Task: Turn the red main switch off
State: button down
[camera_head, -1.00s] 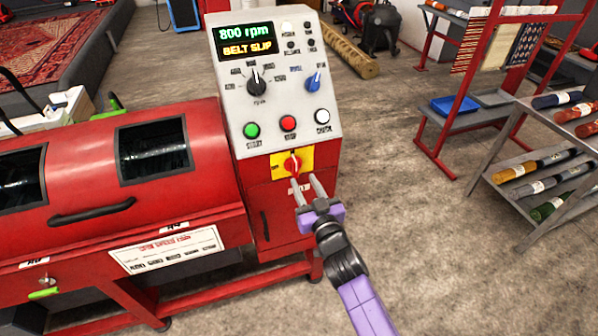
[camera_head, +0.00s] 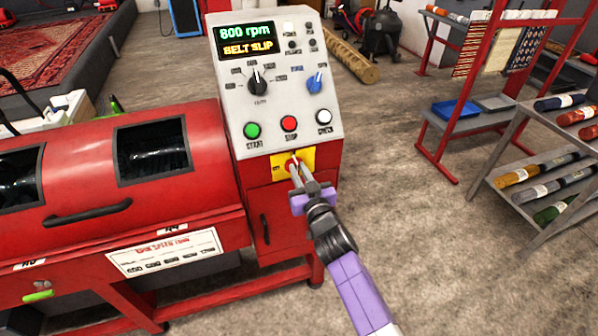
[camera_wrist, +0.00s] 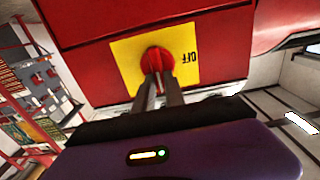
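The red main switch (camera_wrist: 157,63) is a round rotary knob with a raised handle on a yellow plate (camera_head: 307,158). The plate is on the front of the red machine, below its control panel. In the wrist view the word OFF reads upside down to the right of the knob. My gripper (camera_head: 297,165) is at the switch, with its two fingers (camera_wrist: 160,88) close together on either side of the red handle. In the head view my fingers cover much of the knob (camera_head: 291,164).
The grey control panel (camera_head: 281,60) above shows 800 rpm and BELT SLIP, with green, red and white buttons, a black dial and a blue dial. A rack of rolled rugs (camera_head: 520,172) stands at right. The floor (camera_head: 410,240) between is clear.

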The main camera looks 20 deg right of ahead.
jog(key=shift+n, duration=0.3)
jog(key=n, duration=0.5)
jog(key=a+f+n+b, duration=0.1)
jog(key=n, duration=0.5)
jog(key=n+b, duration=0.1)
jog(key=n, duration=0.5)
jog(key=shift+a+f, duration=0.3)
jog(key=shift+f, duration=0.1)
jog(key=shift+n, duration=0.3)
jog(key=c, duration=1.4)
grip_release()
jog(key=s+p, duration=0.2)
jog(key=s, duration=0.6)
